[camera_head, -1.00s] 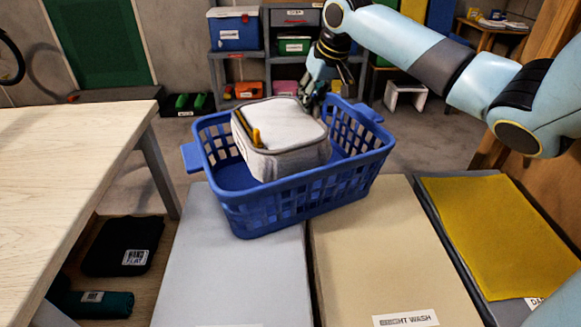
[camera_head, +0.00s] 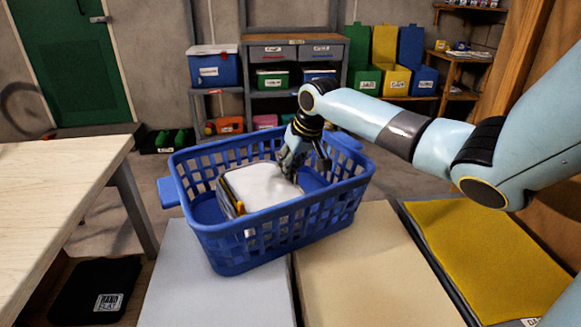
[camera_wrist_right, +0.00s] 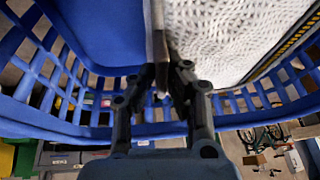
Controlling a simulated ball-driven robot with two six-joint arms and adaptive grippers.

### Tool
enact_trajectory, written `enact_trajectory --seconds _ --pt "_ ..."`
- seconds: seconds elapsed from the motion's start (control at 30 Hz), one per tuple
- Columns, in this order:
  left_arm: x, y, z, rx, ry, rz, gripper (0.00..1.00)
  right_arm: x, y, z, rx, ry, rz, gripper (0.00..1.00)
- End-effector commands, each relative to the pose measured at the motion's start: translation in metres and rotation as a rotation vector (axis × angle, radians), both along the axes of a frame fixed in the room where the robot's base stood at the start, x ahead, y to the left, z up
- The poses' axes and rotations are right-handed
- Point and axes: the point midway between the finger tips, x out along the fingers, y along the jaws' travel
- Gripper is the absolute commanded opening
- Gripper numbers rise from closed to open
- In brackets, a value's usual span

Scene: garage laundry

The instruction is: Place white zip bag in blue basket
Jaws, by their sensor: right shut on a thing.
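The white zip bag (camera_head: 262,187) is boxy with a grey-white top and a yellow zip pull. It sits inside the blue basket (camera_head: 277,236), its top near or below the rim. My right gripper (camera_head: 291,170) reaches down into the basket at the bag's far edge and is shut on it. In the right wrist view the fingers (camera_wrist_right: 161,88) pinch the edge of the bag (camera_wrist_right: 215,40), with the basket wall (camera_wrist_right: 75,112) close around them. Whether the bag's underside touches the basket floor is hidden. My left gripper is not in view.
The basket stands on a grey lid (camera_head: 212,290) and a beige lid (camera_head: 370,270). A pale wooden table (camera_head: 50,190) is at the left. A yellow-topped lid (camera_head: 490,250) lies at the right. Shelves with bins (camera_head: 290,75) stand behind.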

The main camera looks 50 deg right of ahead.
Motion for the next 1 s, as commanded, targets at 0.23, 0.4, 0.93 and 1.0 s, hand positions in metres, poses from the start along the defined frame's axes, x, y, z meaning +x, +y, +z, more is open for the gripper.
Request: enact_trajectory --seconds 0.23,0.4,0.93,1.0 --pt "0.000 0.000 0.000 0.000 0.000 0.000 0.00 0.000 0.000 -0.001 0.000 0.000 0.000 0.34" --pt "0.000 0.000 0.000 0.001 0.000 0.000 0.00 0.000 0.000 -0.001 0.000 0.000 0.000 0.34" --pt "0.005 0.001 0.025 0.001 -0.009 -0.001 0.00 -0.029 0.001 0.073 -0.004 -0.001 0.003 0.34" --pt "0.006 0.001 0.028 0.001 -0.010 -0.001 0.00 -0.035 0.002 0.086 -0.004 -0.001 0.003 0.34"
